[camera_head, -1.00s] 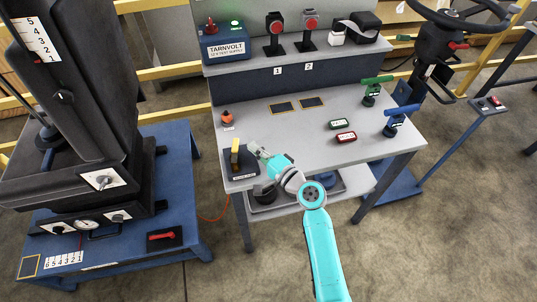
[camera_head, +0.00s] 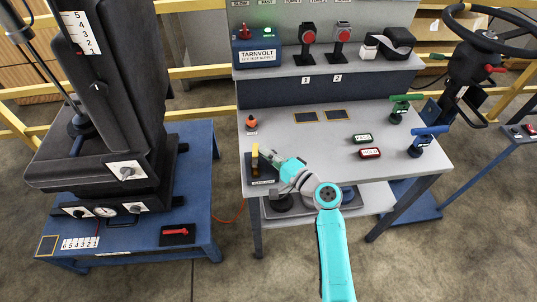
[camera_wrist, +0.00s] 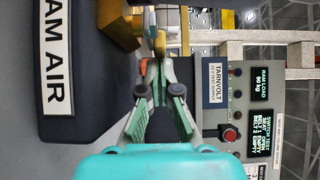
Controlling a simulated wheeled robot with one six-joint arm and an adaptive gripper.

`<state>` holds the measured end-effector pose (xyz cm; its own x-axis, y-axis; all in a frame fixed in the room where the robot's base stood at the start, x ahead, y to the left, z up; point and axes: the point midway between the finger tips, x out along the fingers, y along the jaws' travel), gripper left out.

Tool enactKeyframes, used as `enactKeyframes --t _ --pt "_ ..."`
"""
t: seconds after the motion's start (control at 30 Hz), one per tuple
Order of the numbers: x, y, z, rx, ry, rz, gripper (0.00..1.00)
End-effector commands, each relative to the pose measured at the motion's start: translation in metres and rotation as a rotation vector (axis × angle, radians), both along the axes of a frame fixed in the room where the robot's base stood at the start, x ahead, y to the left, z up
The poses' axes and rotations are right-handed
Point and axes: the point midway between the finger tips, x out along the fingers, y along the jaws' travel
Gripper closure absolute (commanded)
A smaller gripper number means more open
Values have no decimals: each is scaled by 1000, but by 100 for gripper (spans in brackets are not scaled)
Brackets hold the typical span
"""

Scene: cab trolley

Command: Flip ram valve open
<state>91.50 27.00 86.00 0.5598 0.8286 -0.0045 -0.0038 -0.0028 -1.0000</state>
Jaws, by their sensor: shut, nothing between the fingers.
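The ram valve is a yellow lever (camera_head: 255,158) on a dark block (camera_head: 262,181) at the near left corner of the grey workbench. The lever stands up from the block in the head view. In the wrist view the lever (camera_wrist: 118,22) shows at the upper left, beside a RAM AIR label (camera_wrist: 54,55) on the block. My gripper (camera_head: 273,158) is just right of the lever, shut and empty. In the wrist view its fingertips (camera_wrist: 160,90) lie below and to the right of the lever. I cannot tell whether they touch it.
An orange-topped knob (camera_head: 251,124) stands behind the valve on the workbench (camera_head: 305,148). The TARNVOLT supply box (camera_head: 257,52) is on the rear shelf. Green (camera_head: 400,107) and blue (camera_head: 426,138) handles stand at the right. A blue trolley (camera_head: 195,205) with dark machinery is at the left.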

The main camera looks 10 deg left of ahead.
Motion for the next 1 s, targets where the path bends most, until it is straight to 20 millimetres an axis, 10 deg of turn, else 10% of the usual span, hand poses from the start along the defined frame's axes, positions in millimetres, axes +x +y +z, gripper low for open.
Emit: enactKeyframes --t 1.0 --pt "4 4 1 3 -3 219 100"
